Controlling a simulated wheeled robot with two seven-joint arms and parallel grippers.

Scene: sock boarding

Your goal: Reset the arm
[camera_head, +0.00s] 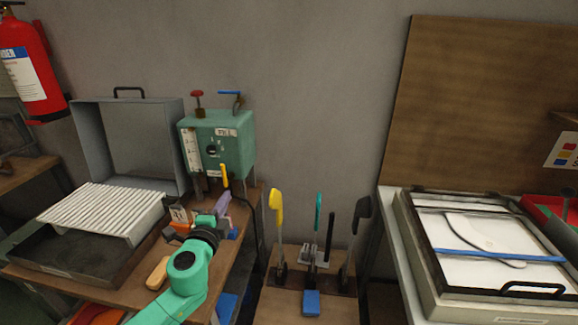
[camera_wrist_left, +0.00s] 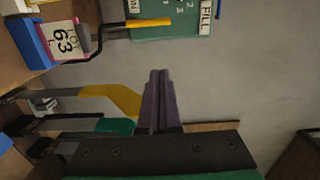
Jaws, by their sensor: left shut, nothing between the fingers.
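My left gripper (camera_head: 225,196) is at the end of the green arm that comes up from the bottom of the head view. Its purple fingers are together and empty, in front of the green box marked FILL (camera_head: 219,140). In the left wrist view the fingers (camera_wrist_left: 159,76) show pressed side by side with nothing between them. The lower part of the green box (camera_wrist_left: 172,18) shows at the top of that view, with a yellow lever (camera_wrist_left: 150,22). My right gripper is not in view.
A ribbed white rack (camera_head: 105,210) and an open grey case (camera_head: 130,140) stand left. Yellow, teal and black levers (camera_head: 275,210) rise from a low stand at centre. A framed press (camera_head: 490,240) with a white sock-shaped form (camera_head: 480,230) is at right. A card reading 63 (camera_wrist_left: 62,40) shows in the wrist view.

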